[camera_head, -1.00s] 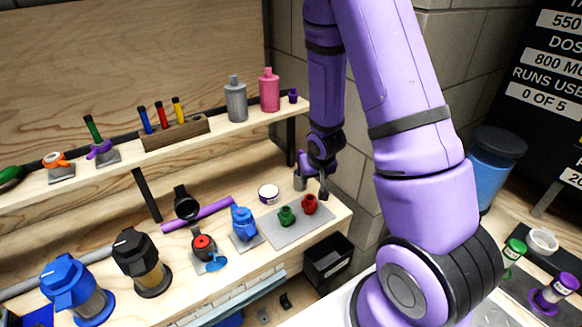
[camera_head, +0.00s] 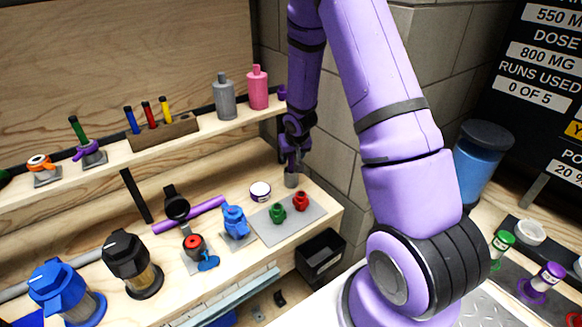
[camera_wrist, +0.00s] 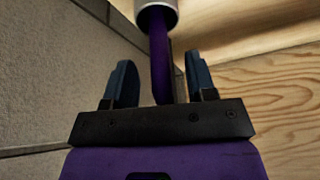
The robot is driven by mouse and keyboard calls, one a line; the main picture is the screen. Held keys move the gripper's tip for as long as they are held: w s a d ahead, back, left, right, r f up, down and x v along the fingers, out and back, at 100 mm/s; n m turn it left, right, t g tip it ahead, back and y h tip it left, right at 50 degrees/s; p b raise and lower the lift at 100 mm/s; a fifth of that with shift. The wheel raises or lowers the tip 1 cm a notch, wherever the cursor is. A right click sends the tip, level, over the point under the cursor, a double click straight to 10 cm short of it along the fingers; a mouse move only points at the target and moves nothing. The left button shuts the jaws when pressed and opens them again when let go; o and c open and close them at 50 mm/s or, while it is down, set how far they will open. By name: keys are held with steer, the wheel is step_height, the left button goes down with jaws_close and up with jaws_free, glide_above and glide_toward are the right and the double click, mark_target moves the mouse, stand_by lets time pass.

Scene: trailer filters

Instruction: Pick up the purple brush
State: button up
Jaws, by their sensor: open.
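The handle lies between the two dark fingers of my gripper (camera_wrist: 160,85), with gaps on both sides. My gripper is open. In the head view my gripper (camera_head: 293,160) is at the right end of the lower wooden shelf, over the small grey cylinder (camera_head: 291,181). There the brush is mostly hidden by or merged with my purple gripper.
A white round tub (camera_head: 260,191) and a grey mat (camera_head: 270,232) with green and red pieces are close by. The upper shelf (camera_head: 215,124) carries grey and pink bottles. A block wall (camera_head: 335,150) is just right of my gripper. A black bin (camera_head: 320,256) is below.

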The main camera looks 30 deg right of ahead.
steer(key=shift+w+d+f, duration=0.15)
steer(key=shift+w+f, duration=0.15)
steer(key=shift+w, duration=0.2)
steer(key=shift+w+d+f, duration=0.1)
steer(key=shift+w+f, duration=0.15)
steer(key=shift+w, duration=0.2)
jaws_close()
